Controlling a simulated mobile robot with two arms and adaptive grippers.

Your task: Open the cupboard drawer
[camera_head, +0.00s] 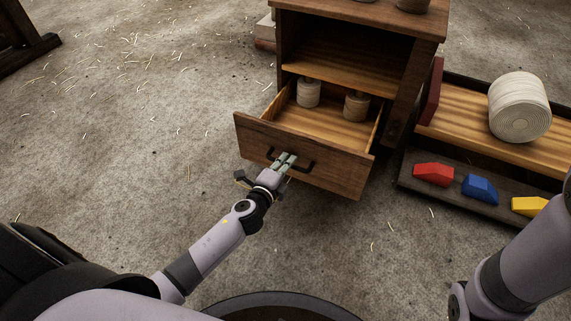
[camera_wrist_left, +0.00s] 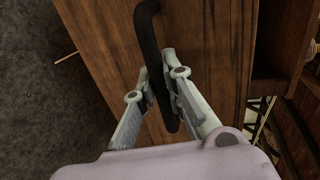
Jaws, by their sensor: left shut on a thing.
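The wooden cupboard (camera_head: 410,75) stands at the top centre of the head view, with an open shelf space above its drawer. The drawer (camera_head: 330,172) is pulled out, and its inside shows. Two pale spools (camera_head: 308,93) stand inside it. A dark bar handle (camera_head: 304,168) runs across the drawer front. My left gripper (camera_head: 287,158) is shut on this handle. In the left wrist view the dark handle (camera_wrist_left: 148,40) passes between the two fingers (camera_wrist_left: 160,85). My right arm (camera_head: 520,260) shows at the lower right of the head view; its gripper is out of view.
A wooden tray (camera_head: 465,140) to the right holds a large pale coil (camera_head: 519,107). Red (camera_head: 433,174), blue (camera_head: 479,189) and yellow (camera_head: 529,206) blocks lie in a dark strip before it. The straw-strewn floor left of the drawer is clear.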

